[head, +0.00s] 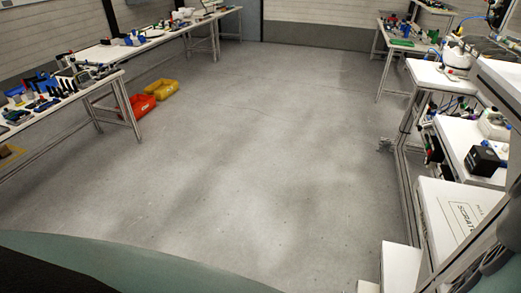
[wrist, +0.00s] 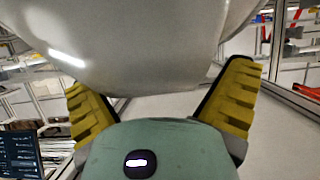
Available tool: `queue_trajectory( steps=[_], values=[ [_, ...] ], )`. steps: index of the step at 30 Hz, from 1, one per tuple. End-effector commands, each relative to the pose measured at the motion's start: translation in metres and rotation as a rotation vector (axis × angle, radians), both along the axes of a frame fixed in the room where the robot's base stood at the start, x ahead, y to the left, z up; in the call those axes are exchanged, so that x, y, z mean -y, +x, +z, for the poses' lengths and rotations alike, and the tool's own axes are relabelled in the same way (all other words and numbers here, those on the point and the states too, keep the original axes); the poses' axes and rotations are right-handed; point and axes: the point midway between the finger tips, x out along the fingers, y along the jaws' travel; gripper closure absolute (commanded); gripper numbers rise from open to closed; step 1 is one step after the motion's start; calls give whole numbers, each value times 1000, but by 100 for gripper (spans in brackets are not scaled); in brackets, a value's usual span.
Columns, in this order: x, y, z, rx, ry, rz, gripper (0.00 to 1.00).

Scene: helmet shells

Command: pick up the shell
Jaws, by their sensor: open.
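A large, smooth, glossy white shell (wrist: 150,62) fills the upper middle of the wrist view, with a bright highlight on its left side. Its top runs out of the picture. My gripper (wrist: 158,80) is open, with one yellow ribbed finger at the left and one at the right. The shell's lower curve lies across the space between the fingers, close to both; I cannot tell whether either touches it. In the head view I cannot make out my gripper or this shell.
In the head view, a wide grey floor (head: 230,150) is clear. Cluttered benches (head: 172,35) line the left, with a red bin (head: 136,106) and yellow bin (head: 162,89) on the floor. Workstations with a black box (head: 483,160) and a white carton (head: 462,215) stand close at right.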

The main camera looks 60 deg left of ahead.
Motion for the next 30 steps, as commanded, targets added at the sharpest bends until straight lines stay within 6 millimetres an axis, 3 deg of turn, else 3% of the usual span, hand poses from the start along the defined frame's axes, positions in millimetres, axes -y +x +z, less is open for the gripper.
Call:
queue_trajectory(
  steps=[6, 30],
  values=[
    [1, 0, 0, 0, 0, -2, 0],
    [0, 0, -1, -1, 1, -1, 83]
  ],
)
